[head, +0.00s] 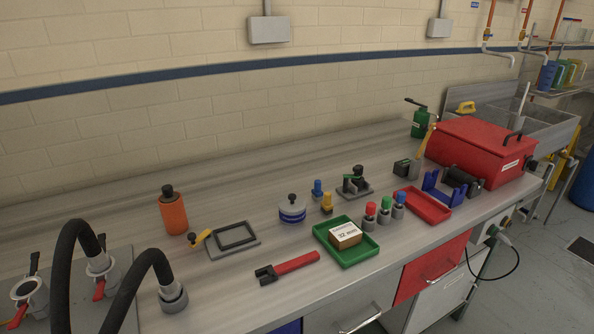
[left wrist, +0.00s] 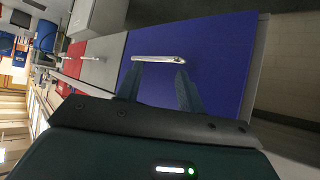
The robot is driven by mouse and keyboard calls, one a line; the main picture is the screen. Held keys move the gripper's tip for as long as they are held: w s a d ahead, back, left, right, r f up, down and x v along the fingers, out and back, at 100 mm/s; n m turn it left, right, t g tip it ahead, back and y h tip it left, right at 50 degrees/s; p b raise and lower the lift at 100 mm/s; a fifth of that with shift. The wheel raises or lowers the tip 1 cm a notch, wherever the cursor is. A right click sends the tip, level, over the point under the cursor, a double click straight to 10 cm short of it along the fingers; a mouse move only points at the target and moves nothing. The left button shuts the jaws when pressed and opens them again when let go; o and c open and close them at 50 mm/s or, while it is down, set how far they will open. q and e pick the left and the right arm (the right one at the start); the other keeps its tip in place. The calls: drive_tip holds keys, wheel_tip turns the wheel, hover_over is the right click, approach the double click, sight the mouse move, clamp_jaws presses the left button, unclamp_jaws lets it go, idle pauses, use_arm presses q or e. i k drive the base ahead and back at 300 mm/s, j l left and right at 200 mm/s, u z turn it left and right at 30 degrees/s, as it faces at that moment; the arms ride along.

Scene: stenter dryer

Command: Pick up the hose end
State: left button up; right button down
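Two black hoses arch up from the bottom left of the head view. The nearer hose (head: 148,256) ends in a grey hose end (head: 173,299) on the bench top. The farther hose (head: 80,228) comes down at a metal coupling with a red lever (head: 101,270). My left gripper (left wrist: 158,68) shows only in the left wrist view, its two dark fingers apart and empty. It faces a blue drawer front with a silver handle (left wrist: 158,58) close beyond the fingertips; I cannot tell whether they touch. No hose shows there. My right gripper is in neither view.
Another coupling (head: 30,295) stands at the far left. An orange bottle (head: 173,213), a black frame (head: 234,238), a red-handled tool (head: 288,267) and a green tray (head: 357,259) are farther right on the bench. Bare bench top lies between the hose end and the tool.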

sight(99, 262)
drive_tip(key=u, duration=1.3)
